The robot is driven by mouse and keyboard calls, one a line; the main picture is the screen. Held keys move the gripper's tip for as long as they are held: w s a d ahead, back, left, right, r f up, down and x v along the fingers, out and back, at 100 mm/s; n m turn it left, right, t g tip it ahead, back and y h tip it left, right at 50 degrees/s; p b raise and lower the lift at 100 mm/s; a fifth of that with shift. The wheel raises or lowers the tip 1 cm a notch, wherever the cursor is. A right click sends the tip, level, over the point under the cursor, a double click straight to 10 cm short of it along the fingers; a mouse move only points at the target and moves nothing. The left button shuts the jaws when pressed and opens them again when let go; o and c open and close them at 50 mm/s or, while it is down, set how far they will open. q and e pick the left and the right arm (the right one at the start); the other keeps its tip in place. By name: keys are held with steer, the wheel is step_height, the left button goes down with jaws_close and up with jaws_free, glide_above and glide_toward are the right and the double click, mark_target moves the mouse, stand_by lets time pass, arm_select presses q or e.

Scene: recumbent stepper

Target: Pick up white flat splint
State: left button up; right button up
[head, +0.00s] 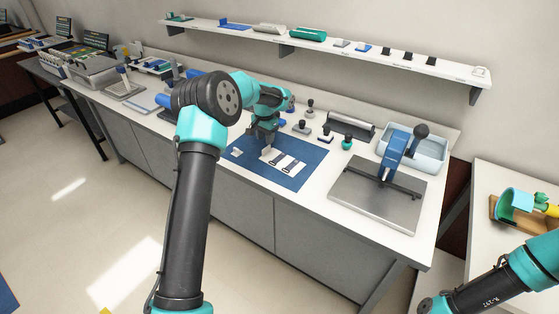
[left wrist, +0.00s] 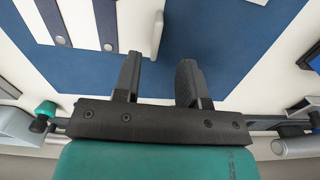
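A blue mat (head: 305,178) lies on the white bench, with several pale splints near its middle. A narrow white flat splint (left wrist: 154,32) shows in the left wrist view just ahead of my left gripper (left wrist: 160,62). Two white pieces with dark strips lie beside it, one of them the nearer strapped splint (left wrist: 106,22). My left gripper also shows in the head view (head: 263,143), pointing down over the mat. Its two fingers are apart with nothing between them. The splint's end lies beyond the fingertips, nearer the left finger in the picture. My right gripper is out of view.
A grey metal plate with a blue lever (head: 393,157) stands right of the mat. Behind the mat are small knobbed tools (head: 302,127), a green-based knob (head: 347,142) and a dark bar (head: 350,126). A wall shelf (head: 345,52) runs above.

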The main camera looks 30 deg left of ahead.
mark_target(266, 148)
arm_select(q)
steer(key=shift+s+d+f, duration=0.1)
steer(key=shift+f, duration=1.2)
steer(key=shift+s+d+f, duration=0.1)
steer(key=shift+f, duration=1.15)
steer(key=shift+c, duration=0.3)
jaws_close()
